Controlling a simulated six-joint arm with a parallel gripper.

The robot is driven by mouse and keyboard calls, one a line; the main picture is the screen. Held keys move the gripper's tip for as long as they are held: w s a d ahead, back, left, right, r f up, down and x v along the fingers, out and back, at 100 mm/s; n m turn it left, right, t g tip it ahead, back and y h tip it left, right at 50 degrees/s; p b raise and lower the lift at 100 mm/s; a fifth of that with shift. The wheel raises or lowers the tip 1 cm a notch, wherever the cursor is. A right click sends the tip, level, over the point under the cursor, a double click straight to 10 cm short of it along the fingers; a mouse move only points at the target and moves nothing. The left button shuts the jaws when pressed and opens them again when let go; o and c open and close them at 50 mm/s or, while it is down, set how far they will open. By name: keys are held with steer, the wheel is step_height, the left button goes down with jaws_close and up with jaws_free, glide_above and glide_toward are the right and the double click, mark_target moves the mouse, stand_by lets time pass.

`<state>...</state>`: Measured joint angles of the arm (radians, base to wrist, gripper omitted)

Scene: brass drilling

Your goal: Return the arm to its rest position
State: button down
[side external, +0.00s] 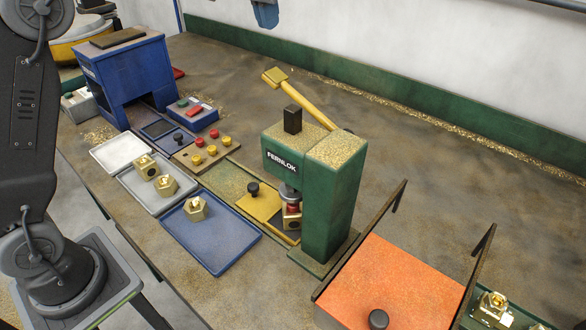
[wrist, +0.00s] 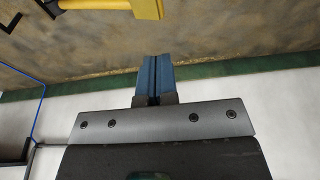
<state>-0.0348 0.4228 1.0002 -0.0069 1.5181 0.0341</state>
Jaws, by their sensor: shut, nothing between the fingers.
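My gripper (wrist: 156,65) shows in the wrist view with its two blue fingers together and nothing between them. It is in the air, with the brown bench top, the green back strip and the white wall beyond it. Brass fittings sit on the grey tray (side external: 140,190) and the blue tray (side external: 228,248).
The blue machine (side external: 130,75) stands at back left. A board with red and yellow knobs (side external: 205,150) lies beside the trays. The press's yellow lever (side external: 300,95) sticks up. An orange-lidded box (side external: 385,285) stands at front right. The back right bench is clear except for shavings.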

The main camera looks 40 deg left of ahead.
steer(key=shift+r, duration=0.25)
steer(key=s+d+t, duration=0.1)
steer(key=s+t, duration=0.1)
steer(key=s, duration=1.2)
steer(key=s+f+t, duration=0.1)
steer(key=s+f, duration=1.1)
steer(key=s, duration=0.4)
steer(key=shift+d, duration=0.35)
